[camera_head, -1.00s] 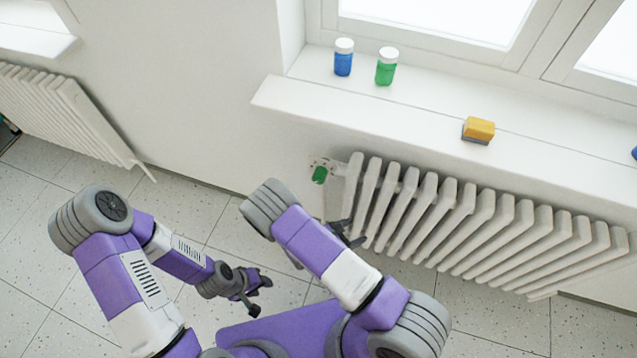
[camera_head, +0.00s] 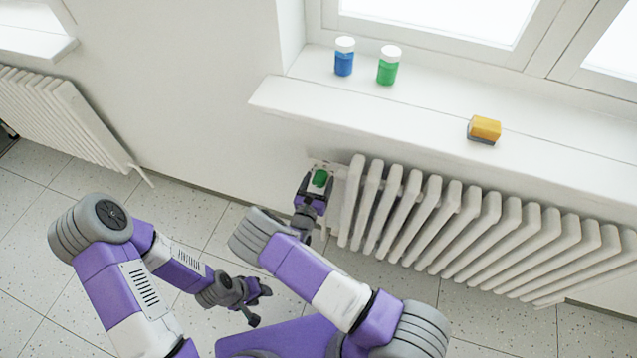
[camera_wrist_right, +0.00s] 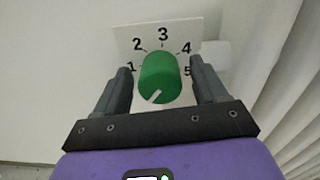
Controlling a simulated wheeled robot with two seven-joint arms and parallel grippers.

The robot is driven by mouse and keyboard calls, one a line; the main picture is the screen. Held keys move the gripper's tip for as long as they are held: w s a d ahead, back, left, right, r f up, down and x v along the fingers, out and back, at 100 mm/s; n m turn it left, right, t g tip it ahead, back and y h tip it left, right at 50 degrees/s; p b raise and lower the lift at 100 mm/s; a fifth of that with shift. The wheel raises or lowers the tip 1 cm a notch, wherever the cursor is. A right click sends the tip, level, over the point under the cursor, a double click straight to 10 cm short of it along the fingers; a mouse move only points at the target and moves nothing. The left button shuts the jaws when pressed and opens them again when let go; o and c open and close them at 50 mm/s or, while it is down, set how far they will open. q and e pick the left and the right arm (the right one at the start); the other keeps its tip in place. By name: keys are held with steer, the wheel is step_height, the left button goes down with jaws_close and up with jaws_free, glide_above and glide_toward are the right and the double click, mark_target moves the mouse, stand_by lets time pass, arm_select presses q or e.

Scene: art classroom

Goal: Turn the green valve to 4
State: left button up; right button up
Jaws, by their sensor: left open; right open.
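The green valve (camera_head: 320,178) is on the wall at the left end of the radiator. In the right wrist view the green knob (camera_wrist_right: 159,75) stands before a white plate (camera_wrist_right: 128,35) with the numbers 1 to 5 in an arc. The knob's white line lies at its lower left and points down-left, away from 4. My right gripper (camera_wrist_right: 160,83) is open, one finger on each side of the knob, with visible gaps; it also shows in the head view (camera_head: 316,184). My left gripper (camera_head: 262,303) is open and empty, low above the floor.
The white radiator (camera_head: 480,230) is close to the right of the valve. The windowsill (camera_head: 420,120) juts out above and holds a blue jar (camera_head: 344,62), a green jar (camera_head: 388,70) and a yellow sponge-like block (camera_head: 485,129). The wall left of the valve is clear.

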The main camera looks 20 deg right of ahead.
steer(key=shift+c, duration=0.4)
steer(key=c, duration=1)
steer(key=shift+o, duration=0.2)
